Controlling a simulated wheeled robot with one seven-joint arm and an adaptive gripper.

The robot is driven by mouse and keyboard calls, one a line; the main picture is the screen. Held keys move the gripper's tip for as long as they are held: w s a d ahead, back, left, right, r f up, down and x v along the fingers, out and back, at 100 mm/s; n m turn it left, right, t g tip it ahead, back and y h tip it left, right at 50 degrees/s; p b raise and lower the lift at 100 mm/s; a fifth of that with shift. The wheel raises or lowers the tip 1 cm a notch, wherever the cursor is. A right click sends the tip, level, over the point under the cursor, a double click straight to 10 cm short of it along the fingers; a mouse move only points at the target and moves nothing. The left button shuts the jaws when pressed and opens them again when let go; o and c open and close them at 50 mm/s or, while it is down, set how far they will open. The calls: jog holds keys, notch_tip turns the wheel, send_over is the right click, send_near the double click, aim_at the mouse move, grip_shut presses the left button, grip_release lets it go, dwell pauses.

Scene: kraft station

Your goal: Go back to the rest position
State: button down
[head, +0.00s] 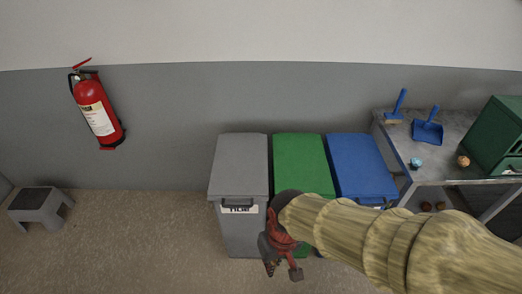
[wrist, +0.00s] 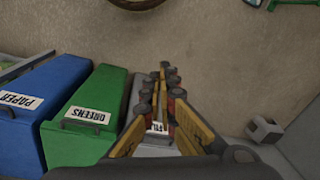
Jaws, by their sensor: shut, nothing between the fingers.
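My arm reaches in from the lower right of the head view and hides the lower fronts of the green and blue bins.
A grey bin (head: 240,165), a green bin (head: 300,165) and a blue bin (head: 360,165) stand against the wall. A metal table (head: 400,140) holds a blue brush (head: 399,103) and dustpan (head: 428,130). A step stool (head: 40,205) stands left. Floor between is clear.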

jog(key=d+r+m+t+h, duration=0.1)
jog(key=d+r+m+t, duration=0.3)
jog(key=d+r, duration=1.2)
jog(key=shift+s+r+t+p, duration=0.35)
jog(key=shift+r+t, duration=0.35)
jog(key=shift+r, duration=0.6)
jog(key=shift+d, duration=0.1)
